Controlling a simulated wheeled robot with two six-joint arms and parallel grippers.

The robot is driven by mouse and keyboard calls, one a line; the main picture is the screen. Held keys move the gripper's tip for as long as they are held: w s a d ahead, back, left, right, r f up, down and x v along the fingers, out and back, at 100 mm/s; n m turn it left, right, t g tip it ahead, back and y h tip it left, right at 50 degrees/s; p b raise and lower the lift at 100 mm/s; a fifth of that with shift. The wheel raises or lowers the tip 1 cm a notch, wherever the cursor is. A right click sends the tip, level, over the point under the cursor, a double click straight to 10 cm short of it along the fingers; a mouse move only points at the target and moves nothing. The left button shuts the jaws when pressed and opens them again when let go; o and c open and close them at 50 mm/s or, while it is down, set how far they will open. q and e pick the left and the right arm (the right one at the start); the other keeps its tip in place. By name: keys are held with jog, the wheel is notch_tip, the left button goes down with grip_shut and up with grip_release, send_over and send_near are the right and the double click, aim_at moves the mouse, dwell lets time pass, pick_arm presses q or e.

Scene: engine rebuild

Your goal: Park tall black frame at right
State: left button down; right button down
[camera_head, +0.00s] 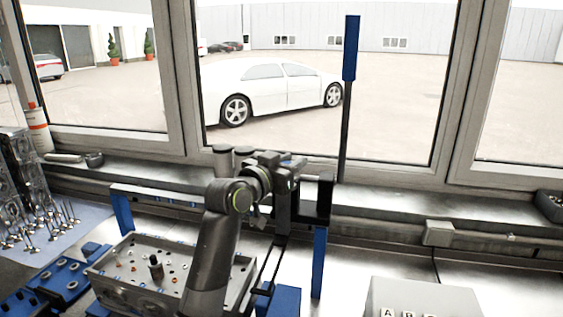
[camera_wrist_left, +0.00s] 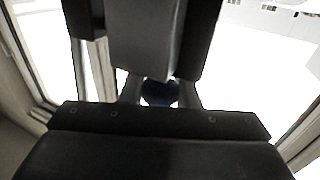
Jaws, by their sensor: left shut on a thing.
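A tall thin black bar (camera_head: 344,135) with a blue upper end (camera_head: 351,48) stands nearly upright in front of the window in the head view. I take it as part of the tall black frame; its lower end is hidden behind my left gripper. My left gripper (camera_head: 305,195) is at the bar's lower end, above the right side of the engine block. It is shut on a dark part of the frame, though the contact itself is mostly hidden. In the left wrist view, dark fingers fill the middle, with a small dark blue part (camera_wrist_left: 158,93) between them. My right gripper does not show.
A grey engine block (camera_head: 130,262) with small fittings sits below my left arm. A blue post (camera_head: 319,262) stands right of it. A pale box with lettering (camera_head: 420,298) is at the lower right. Valves stand at the far left. The bench between post and box looks clear.

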pick_arm(q)
jog(key=shift+d, duration=0.1)
jog(key=c, duration=1.5)
grip_release()
jog(key=o, duration=0.4)
jog(key=shift+w+d+f, duration=0.1)
jog(key=shift+d, duration=0.3)
jog(key=shift+s+a, duration=0.45)
jog(key=shift+a, duration=0.1)
jog(key=b+v, duration=0.4)
jog(key=v, duration=1.2)
jog(key=shift+s, duration=0.1)
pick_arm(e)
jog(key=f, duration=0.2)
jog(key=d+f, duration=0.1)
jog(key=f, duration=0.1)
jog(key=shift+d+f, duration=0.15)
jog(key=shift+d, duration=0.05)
pick_arm(q)
jog(key=shift+d, duration=0.1)
